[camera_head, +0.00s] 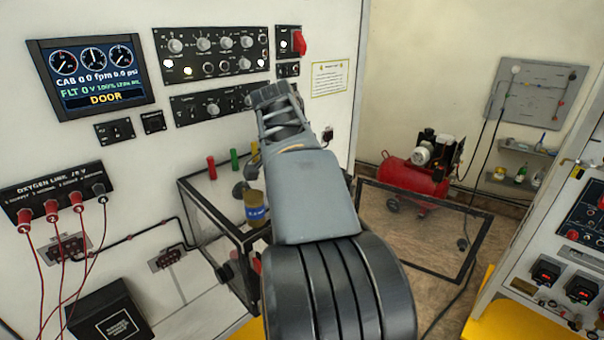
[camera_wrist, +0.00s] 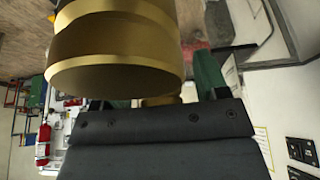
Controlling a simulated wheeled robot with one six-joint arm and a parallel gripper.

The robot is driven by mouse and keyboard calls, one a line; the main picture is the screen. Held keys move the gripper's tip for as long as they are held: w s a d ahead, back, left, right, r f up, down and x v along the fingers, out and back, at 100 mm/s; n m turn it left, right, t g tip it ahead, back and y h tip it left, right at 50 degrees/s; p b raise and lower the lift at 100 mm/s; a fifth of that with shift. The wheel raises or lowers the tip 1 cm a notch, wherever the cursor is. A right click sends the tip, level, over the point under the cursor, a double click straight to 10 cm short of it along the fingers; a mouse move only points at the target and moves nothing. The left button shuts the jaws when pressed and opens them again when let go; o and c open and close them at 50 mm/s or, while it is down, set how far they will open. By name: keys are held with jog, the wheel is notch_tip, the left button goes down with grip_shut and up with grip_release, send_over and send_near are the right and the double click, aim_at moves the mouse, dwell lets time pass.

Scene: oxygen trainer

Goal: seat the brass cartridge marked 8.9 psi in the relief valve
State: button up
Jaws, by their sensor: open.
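A brass cylinder with a stepped rim (camera_wrist: 115,45) fills the top left of the wrist view, very close to the camera. I cannot read a marking on it there. In the head view a brass-coloured cylinder with a blue lettered band (camera_head: 257,208) stands at the glass-sided case, partly behind my arm; its lettering is too small to read. My gripper (camera_wrist: 155,100) is open, its green-padded fingers apart beside the brass. A small brass piece shows between them; whether they touch it is unclear. In the head view my arm hides the gripper's tips. I cannot make out the relief valve.
The black-framed case (camera_head: 207,212) stands against the panel wall, with red (camera_head: 211,167), green (camera_head: 234,159) and yellow (camera_head: 254,148) pieces near its top. A red compressor (camera_head: 413,177) is on the floor at right. Cables hang from the oxygen panel (camera_head: 58,196) at left.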

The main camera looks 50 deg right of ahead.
jog(key=shift+c, duration=0.3)
jog(key=c, duration=1)
jog(key=shift+c, duration=0.2)
jog(key=shift+r, duration=0.15)
jog(key=shift+r, duration=0.25)
notch_tip(320, 180, up, 2)
jog(key=shift+r, duration=0.15)
jog(key=s+a+r+b, duration=0.2)
jog(key=s+a+r, duration=0.4)
jog(key=a+r, duration=0.4)
jog(key=shift+s+a, duration=0.4)
jog(key=shift+a, duration=0.75)
